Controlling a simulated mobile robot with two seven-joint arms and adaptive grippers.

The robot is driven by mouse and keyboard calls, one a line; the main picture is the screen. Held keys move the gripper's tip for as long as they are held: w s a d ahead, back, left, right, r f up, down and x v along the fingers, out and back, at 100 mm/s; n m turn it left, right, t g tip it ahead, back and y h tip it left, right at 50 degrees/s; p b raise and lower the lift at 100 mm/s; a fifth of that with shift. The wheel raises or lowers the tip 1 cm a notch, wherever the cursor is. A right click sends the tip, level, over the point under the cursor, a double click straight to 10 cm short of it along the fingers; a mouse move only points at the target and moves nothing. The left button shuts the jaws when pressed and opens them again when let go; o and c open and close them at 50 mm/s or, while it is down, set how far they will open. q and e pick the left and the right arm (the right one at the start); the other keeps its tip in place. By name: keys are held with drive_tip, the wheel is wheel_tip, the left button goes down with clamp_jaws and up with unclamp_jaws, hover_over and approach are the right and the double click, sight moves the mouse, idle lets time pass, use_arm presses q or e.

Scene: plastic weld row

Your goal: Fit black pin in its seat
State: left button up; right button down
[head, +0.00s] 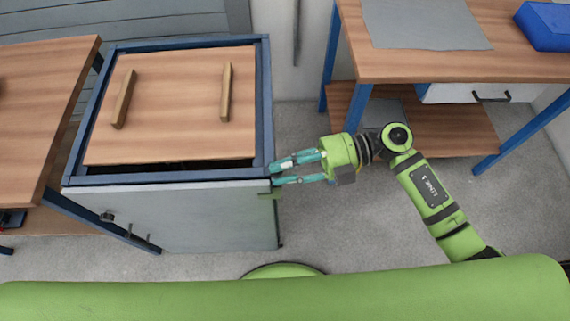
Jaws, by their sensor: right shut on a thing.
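My right gripper (274,174), with teal fingers, reaches in from the right to the front right corner of a blue-framed cabinet (266,110). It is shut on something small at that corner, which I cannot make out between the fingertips. No black pin can be told apart in this view, and its seat cannot be made out either. A small dark green piece (268,196) shows just below the fingertips at the corner. My left gripper is not in view.
The cabinet has a grey front panel (200,217) and a wooden board (175,105) with two wooden handles on top. A wooden table (40,110) stands at the left. A workbench (440,66) with a blue box (547,27) stands at the right. Floor between is clear.

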drive_tip(key=shift+f, duration=0.25)
drive_tip(key=shift+f+b, duration=0.6)
drive_tip(key=shift+f, duration=0.15)
idle(0.8)
drive_tip(key=shift+f, duration=0.45)
idle(0.7)
drive_tip(key=c, duration=0.6)
unclamp_jaws()
